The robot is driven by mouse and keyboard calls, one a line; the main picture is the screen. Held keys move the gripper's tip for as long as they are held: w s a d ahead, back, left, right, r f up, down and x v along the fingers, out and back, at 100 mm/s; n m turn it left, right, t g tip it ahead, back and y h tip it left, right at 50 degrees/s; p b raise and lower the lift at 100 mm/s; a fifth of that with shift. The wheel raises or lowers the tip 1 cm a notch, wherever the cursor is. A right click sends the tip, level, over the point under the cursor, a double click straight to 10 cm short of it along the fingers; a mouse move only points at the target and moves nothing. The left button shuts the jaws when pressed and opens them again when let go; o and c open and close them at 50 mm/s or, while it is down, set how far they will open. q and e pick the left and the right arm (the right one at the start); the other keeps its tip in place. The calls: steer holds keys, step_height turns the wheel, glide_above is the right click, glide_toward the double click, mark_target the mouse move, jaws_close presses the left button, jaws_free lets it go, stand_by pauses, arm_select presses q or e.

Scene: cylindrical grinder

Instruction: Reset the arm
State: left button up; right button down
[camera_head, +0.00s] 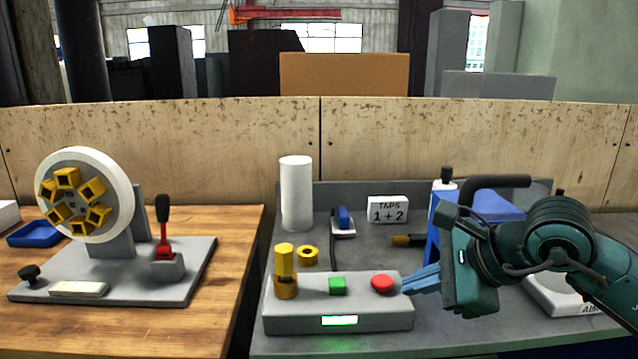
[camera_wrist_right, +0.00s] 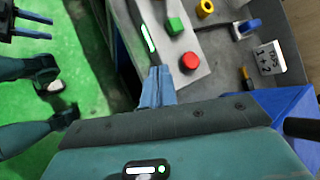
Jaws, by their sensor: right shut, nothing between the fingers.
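My right gripper (camera_head: 422,279) reaches in from the right in the head view. Its blue fingers are shut and empty, with their tips close to the red button (camera_head: 382,283) on the grey control box. In the right wrist view the shut fingers (camera_wrist_right: 158,86) lie over the box's edge, beside the red button (camera_wrist_right: 190,61); contact cannot be made out. My left gripper is out of the head view. In the right wrist view, two dark, spaced fingers (camera_wrist_right: 36,27) at the top left appear to be my left gripper, open and empty.
The control box (camera_head: 340,318) also bears a green button (camera_head: 337,285) and a yellow piece (camera_head: 285,272). Behind stand a white cylinder (camera_head: 296,193) and a "TAPS 1 + 2" sign (camera_head: 388,209). A wheel fixture (camera_head: 86,195) with a red lever (camera_head: 163,248) stands on the left wooden table.

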steer(key=s+a+r+m+g+y+p, duration=0.2)
steer(key=s+a+m+y, duration=0.2)
steer(key=a+m+y, duration=0.15)
steer(key=s+a+r+m+g+y+p, duration=0.1)
steer(key=s+a+r+m+y+p, duration=0.15)
steer(key=a+m+y, duration=0.35)
steer(key=w+d+f+m+t+h+p, duration=0.1)
steer(key=d+f+m+t+h+p, duration=0.4)
steer(key=m, duration=1)
steer(key=d+f+m+t+h, duration=0.4)
steer(key=f+m+t+h, duration=0.35)
steer(key=m, duration=0.75)
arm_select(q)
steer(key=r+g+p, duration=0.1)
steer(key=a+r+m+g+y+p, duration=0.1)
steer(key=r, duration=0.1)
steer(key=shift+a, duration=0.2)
arm_select(e)
steer(key=s+d+f+m+g+h, duration=0.2)
steer(key=s+f+m+g, duration=0.3)
steer(key=s+f+m, duration=0.4)
step_height(320, 180, down, 6)
steer(key=shift+s+d+f, duration=0.1)
steer(key=shift+s+d, duration=0.1)
steer(key=shift+s, duration=1)
